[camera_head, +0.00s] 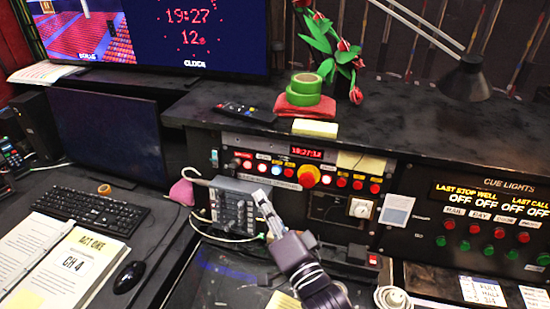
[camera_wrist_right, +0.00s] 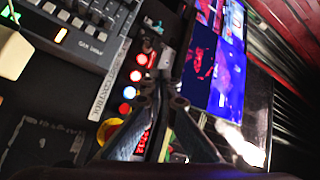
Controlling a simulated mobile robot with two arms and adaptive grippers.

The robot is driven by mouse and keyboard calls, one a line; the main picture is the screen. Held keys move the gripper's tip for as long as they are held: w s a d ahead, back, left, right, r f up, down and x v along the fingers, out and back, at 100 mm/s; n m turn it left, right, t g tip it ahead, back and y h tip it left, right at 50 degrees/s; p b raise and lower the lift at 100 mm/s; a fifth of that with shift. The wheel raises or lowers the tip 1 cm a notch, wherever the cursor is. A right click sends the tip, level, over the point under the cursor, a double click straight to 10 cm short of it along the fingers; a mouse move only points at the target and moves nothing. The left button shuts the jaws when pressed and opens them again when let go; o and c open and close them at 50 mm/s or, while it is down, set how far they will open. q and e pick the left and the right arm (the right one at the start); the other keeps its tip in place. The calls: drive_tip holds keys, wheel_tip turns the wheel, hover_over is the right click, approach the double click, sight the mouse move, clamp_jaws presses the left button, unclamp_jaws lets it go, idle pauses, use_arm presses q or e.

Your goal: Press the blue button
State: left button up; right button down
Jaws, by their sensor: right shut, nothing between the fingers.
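The control panel (camera_head: 330,162) has a row of small round buttons under a red clock readout. In the right wrist view a bluish lit button (camera_wrist_right: 130,92) shows among red lit ones, left of the fingers. My right gripper (camera_head: 262,197) is shut and empty, below the row and apart from it as far as I can tell. Its fingers also show in the right wrist view (camera_wrist_right: 163,97). My left gripper is not in view.
A grey switch box (camera_head: 232,207) with cables stands beside my right gripper. A green tape roll (camera_head: 306,88), a remote (camera_head: 245,112) and flowers (camera_head: 335,45) are on the shelf above. A keyboard (camera_head: 86,217) and open binder (camera_head: 60,260) lie at left.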

sight(276, 171)
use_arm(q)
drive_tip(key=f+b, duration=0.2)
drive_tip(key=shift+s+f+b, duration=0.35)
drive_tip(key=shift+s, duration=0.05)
use_arm(e)
drive_tip(key=w+d, duration=0.1)
drive_tip(key=w, duration=0.4)
drive_tip(key=w+d+f, duration=0.1)
drive_tip(key=w, duration=0.1)
drive_tip(key=shift+w+d, duration=0.35)
drive_tip(key=shift+w, duration=0.05)
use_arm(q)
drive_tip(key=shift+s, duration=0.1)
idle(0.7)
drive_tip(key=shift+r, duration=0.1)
use_arm(e)
drive_tip(key=shift+w+d+f, duration=0.1)
drive_tip(key=shift+w+d, duration=0.05)
drive_tip(key=shift+w, duration=0.25)
